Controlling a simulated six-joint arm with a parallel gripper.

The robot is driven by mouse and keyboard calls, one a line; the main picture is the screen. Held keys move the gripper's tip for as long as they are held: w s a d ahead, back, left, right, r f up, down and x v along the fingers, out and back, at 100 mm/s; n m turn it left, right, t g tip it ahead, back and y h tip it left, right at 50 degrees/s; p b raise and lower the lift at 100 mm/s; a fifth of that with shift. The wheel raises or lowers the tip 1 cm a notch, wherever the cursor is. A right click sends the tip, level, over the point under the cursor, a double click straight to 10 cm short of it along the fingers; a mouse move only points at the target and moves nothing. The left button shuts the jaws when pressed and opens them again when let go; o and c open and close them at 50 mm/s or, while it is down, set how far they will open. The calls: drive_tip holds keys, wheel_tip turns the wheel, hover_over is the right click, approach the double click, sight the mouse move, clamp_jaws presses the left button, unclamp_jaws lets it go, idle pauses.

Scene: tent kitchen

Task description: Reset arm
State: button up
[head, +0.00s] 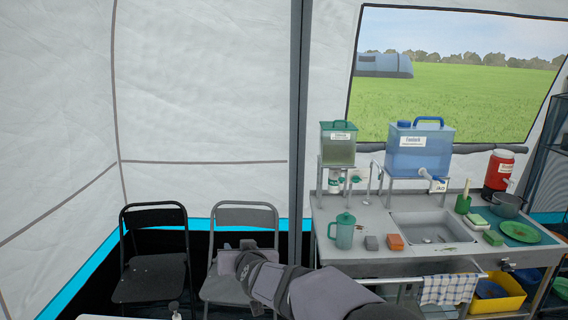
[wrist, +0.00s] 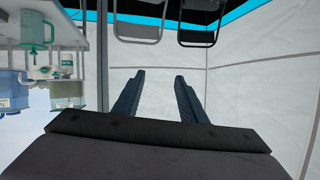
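My gripper (wrist: 160,76) shows in the wrist view with its two dark fingers apart and nothing between them. The wrist view is upside down, with the white tent wall behind the fingers. In the head view my arm reaches in from the bottom toward the left, in front of the chairs. The gripper end (head: 226,262) is at the grey chair and partly hard to make out there. It is clear of the sink counter (head: 336,208).
A black folding chair (head: 152,278) and a grey folding chair (head: 246,216) stand at the tent wall. The counter holds a green pitcher (head: 344,232), a blue water container (head: 420,150), a green dispenser (head: 338,152), a red jug (head: 498,170) and a sink (head: 430,228). A yellow bin (head: 508,300) is below.

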drive_tip(key=s+d+f+g+h, duration=0.2)
drive_tip(key=s+d+f+g, duration=0.4)
drive_tip(key=s+d+f, duration=0.75)
drive_tip(key=s+d+f+g, duration=0.1)
drive_tip(key=s+d+g, duration=0.1)
drive_tip(key=s+d, duration=0.2)
drive_tip(key=s+d+f+m+g+h, duration=0.1)
drive_tip(key=s+d, duration=0.3)
drive_tip(key=s, duration=0.7)
drive_tip(key=s+d+f+g+h, duration=0.1)
drive_tip(key=s+d+f+g, duration=0.1)
drive_tip(key=s+d, duration=0.3)
drive_tip(key=s+g, duration=0.1)
drive_tip(key=s, duration=0.2)
drive_tip(key=shift+s+f+m, duration=0.15)
drive_tip(key=shift+f+m, duration=0.1)
drive_tip(key=shift+m, duration=0.15)
